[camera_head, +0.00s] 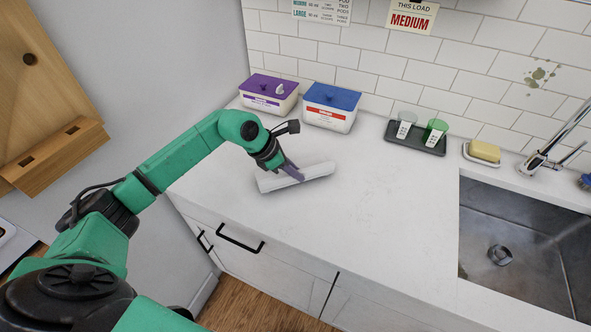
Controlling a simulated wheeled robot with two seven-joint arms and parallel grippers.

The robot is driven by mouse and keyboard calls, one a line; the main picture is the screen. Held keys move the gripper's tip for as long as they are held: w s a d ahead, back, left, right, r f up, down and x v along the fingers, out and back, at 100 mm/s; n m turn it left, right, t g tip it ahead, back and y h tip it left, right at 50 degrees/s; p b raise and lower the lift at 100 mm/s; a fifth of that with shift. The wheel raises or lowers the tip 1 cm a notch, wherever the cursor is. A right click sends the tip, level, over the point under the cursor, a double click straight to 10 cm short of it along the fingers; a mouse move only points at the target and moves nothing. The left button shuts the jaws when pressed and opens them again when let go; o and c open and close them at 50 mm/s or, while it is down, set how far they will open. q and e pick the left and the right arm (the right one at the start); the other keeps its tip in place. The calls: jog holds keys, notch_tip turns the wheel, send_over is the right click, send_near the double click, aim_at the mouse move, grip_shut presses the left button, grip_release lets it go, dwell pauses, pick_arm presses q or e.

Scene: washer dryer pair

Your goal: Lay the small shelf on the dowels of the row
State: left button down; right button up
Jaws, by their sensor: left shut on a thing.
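A small white slab (318,172), which looks like the small shelf, is on or just above the white counter, left of the middle. My left gripper (292,172) reaches down to it from the upper left and is shut on it; its fingers cover the slab's middle. Whether the slab touches the counter is hard to tell. No row of dowels shows clearly. A wooden board (45,85) with one dark round spot hangs on the wall at the far left. My right gripper is not in view.
A purple-lidded tub (268,104) and a blue-lidded tub (325,118) stand behind the gripper. A dark tray (414,148) with two cups and a yellow soap (485,151) are farther right. The sink (515,250) is at the right. The counter's middle is clear.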

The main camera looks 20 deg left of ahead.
pick_arm(q)
jog(key=shift+f, duration=0.6)
jog(key=c, duration=0.8)
grip_release()
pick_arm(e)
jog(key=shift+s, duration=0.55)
pick_arm(q)
jog(key=shift+r, duration=0.1)
